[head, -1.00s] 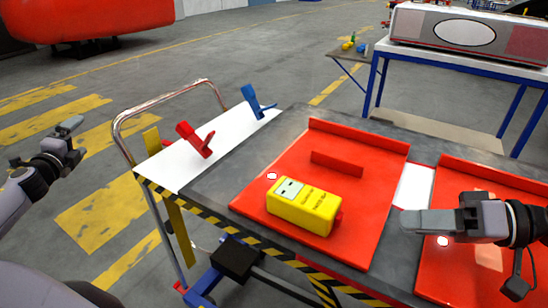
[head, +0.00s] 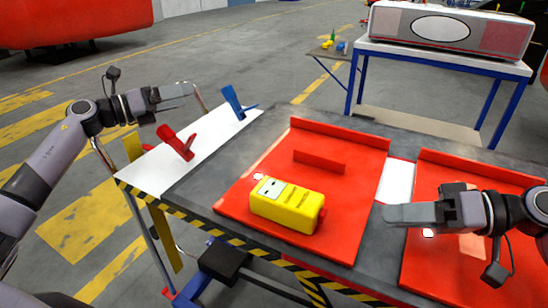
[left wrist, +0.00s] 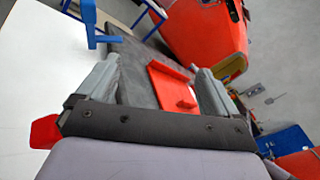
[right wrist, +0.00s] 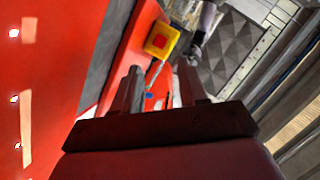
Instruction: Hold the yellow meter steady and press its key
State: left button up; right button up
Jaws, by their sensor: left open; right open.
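The yellow meter (head: 285,208) lies on the left red tray (head: 345,240). It has a pale display with dark marks at its left and dark printing on its side. A red knob (head: 322,214) sticks out at its right end. The meter's yellow end with a red centre (right wrist: 161,40) shows in the right wrist view. My left gripper (head: 178,95) is open and empty above the white board, well left of the meter. My right gripper (head: 390,215) is open and empty, right of the meter and apart from it, over the gap between the trays.
A red clamp (head: 176,143) and a blue clamp (head: 235,103) stand on the white board (head: 165,173). A low red divider (head: 319,162) stands behind the meter. A second red tray (head: 430,270) lies under my right arm. Another table (head: 440,62) stands behind.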

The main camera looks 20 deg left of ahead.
pick_arm(q)
jog(key=d+m+g+h, duration=0.3)
jog(key=d+m+g, duration=0.1)
jog(key=d, duration=0.6)
jog(key=m+g+y, duration=0.9)
jog(key=m+g, duration=0.2)
jog(key=m, duration=0.3)
send_over(277, 190)
jog(key=w+d, duration=0.1)
jog(key=d, duration=0.1)
jog(key=shift+w+a+f, duration=0.15)
jog(key=shift+a+f, duration=0.05)
jog(key=shift+f, duration=0.85)
jog(key=shift+s+a+r+m+y, duration=0.1)
jog(key=shift+s+a+m+y, duration=0.35)
jog(key=shift+y, duration=0.55)
jog(key=shift+s+a+r+m+y, duration=0.1)
jog(key=shift+s+a+m+y, duration=0.15)
jog(key=shift+y, duration=0.45)
jog(key=shift+a, duration=0.15)
jog(key=shift+f, duration=3.6)
